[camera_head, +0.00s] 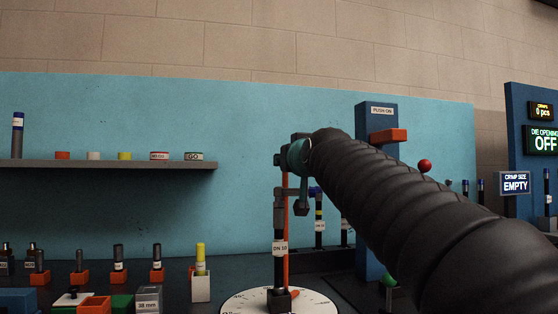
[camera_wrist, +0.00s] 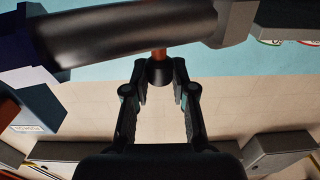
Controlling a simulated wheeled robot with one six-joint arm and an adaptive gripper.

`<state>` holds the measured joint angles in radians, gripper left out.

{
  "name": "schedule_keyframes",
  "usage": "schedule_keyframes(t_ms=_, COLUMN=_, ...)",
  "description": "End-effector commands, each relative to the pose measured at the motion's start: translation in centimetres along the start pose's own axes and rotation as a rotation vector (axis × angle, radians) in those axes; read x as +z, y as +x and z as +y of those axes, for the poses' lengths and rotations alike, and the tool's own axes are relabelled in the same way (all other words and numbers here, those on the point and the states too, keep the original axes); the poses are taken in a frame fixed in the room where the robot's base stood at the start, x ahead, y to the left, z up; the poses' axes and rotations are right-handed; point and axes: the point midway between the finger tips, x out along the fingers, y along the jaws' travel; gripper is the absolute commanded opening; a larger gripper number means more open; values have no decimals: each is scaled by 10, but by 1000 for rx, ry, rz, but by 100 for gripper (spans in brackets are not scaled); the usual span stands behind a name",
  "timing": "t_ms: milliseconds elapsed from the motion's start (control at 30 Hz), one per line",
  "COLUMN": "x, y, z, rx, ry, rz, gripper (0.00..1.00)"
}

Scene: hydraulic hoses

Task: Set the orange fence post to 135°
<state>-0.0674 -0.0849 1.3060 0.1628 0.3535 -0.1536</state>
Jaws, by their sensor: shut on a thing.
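The orange fence post (camera_head: 286,245) stands upright as a thin strip on the white round dial (camera_head: 318,304), behind a black hose labelled DN 10 (camera_head: 279,232). The grip on the knob looks closed. Only part of the dial's scale shows, so I cannot read the post's angle.
A blue push-on stand (camera_head: 377,220) with an orange arm rises right of the dial. Several short hoses and fittings in orange holders stand at the left. A grey shelf (camera_head: 110,164) holds coloured caps. A crimp machine (camera_head: 531,160) stands far right.

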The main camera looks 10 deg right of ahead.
Motion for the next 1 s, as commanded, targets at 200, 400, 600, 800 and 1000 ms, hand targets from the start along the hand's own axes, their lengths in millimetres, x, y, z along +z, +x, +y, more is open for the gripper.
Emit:
schedule_keyframes(t_ms=200, x=0, y=-1, z=4, rx=15, ry=1, rz=0, gripper=0)
schedule_keyframes(t_ms=400, x=0, y=-1, z=4, rx=17, ry=1, rz=0, gripper=0)
schedule_keyframes(t_ms=600, x=0, y=-1, z=5, rx=18, ry=1, rz=-1, gripper=35)
schedule_keyframes(t_ms=800, x=0, y=-1, z=6, rx=18, ry=1, rz=-1, gripper=51)
schedule_keyframes(t_ms=1000, x=0, y=-2, z=6, rx=18, ry=1, rz=0, gripper=51)
